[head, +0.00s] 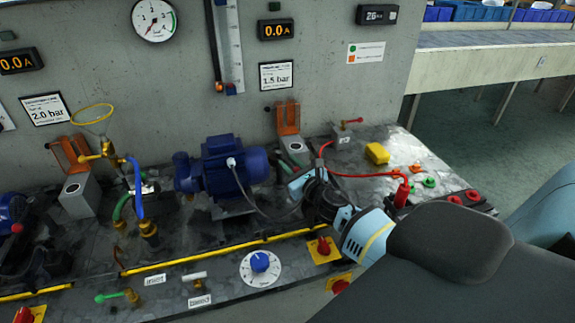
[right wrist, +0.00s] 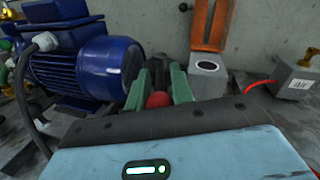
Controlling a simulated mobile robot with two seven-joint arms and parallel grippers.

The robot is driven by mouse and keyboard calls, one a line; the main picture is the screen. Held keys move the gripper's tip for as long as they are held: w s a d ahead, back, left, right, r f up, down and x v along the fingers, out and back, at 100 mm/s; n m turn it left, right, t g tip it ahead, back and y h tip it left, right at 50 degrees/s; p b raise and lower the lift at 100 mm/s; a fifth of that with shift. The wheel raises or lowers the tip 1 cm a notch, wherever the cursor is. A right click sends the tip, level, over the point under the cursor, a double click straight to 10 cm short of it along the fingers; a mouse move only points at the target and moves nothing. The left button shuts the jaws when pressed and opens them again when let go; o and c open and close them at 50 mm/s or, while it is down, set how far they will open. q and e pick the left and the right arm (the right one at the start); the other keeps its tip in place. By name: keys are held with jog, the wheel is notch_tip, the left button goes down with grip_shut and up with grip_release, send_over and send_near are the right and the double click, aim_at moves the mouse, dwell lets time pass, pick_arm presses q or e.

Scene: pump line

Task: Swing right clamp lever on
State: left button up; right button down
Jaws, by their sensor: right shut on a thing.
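My right gripper (head: 286,168) reaches in from the lower right to the right side of the blue motor (head: 233,162). In the right wrist view its two green fingers (right wrist: 160,92) are shut around a red ball knob (right wrist: 157,100), which looks like the end of the right clamp lever. The lever's arm and pivot are hidden by the fingers and the gripper body. The blue motor (right wrist: 82,62) stands close to the left of the fingers. My left gripper is not in view.
A grey block (right wrist: 207,76) with an orange flap (head: 288,117) stands just behind the fingers. A small box with a red lever (head: 343,137) is to its right. A red cable (head: 362,175) and a yellow block (head: 377,153) lie on the bench's right. The concrete wall is behind.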

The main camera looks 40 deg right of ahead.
jog(key=c, duration=1.5)
grip_release()
jog(key=shift+s, duration=0.1)
jog(key=shift+s+a, duration=0.2)
jog(key=shift+s, duration=1.75)
jog(key=shift+s+a, duration=0.2)
jog(key=shift+s, duration=1.7)
